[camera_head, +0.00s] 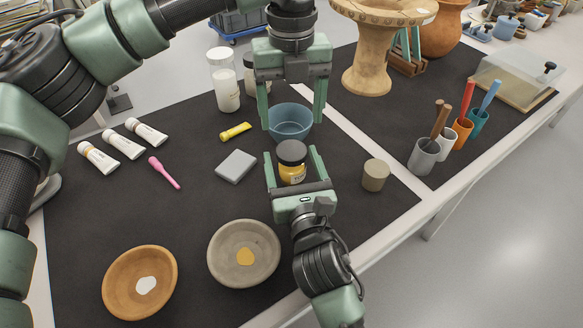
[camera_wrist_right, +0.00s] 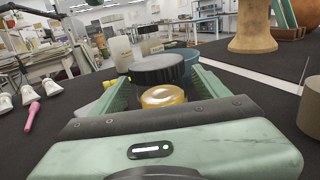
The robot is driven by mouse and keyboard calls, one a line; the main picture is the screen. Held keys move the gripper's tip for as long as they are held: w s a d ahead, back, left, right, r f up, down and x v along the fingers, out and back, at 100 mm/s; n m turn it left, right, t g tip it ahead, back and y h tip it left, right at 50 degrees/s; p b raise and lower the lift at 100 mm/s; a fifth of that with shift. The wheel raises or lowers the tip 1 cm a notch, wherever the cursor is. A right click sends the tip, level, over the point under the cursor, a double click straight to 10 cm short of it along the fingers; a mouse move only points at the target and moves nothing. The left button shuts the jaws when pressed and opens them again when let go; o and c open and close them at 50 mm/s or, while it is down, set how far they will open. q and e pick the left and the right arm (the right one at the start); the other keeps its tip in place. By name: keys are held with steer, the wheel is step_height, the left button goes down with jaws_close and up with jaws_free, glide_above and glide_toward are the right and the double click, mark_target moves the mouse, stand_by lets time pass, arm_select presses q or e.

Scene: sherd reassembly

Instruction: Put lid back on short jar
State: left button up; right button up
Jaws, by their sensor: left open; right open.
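The short jar (camera_head: 292,174) has yellow contents and stands on the dark mat, with the black lid (camera_head: 291,152) at its top. In the right wrist view the lid (camera_wrist_right: 157,68) sits over the yellow jar (camera_wrist_right: 163,96); I cannot tell whether it is fully seated. My right gripper (camera_head: 291,154) is open, its fingers on either side of the jar and lid, with gaps visible in the head view. My left gripper (camera_head: 292,124) is open and empty, pointing down above and behind the lid, in front of the blue bowl (camera_head: 290,120).
A grey block (camera_head: 236,166) and yellow tube (camera_head: 235,131) lie left of the jar. A beige cylinder (camera_head: 375,175) stands to the right. A grey bowl (camera_head: 226,254) and an orange bowl (camera_head: 122,285) are at the front. A tall jar (camera_head: 225,88) stands behind.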

jaws_close()
arm_select(q)
steer(key=n, duration=0.4)
steer(key=shift+n, duration=0.3)
steer(key=n, duration=0.4)
steer(key=shift+n, duration=0.3)
steer(key=n, duration=2.1)
steer(key=shift+n, duration=0.4)
steer(key=n, duration=0.5)
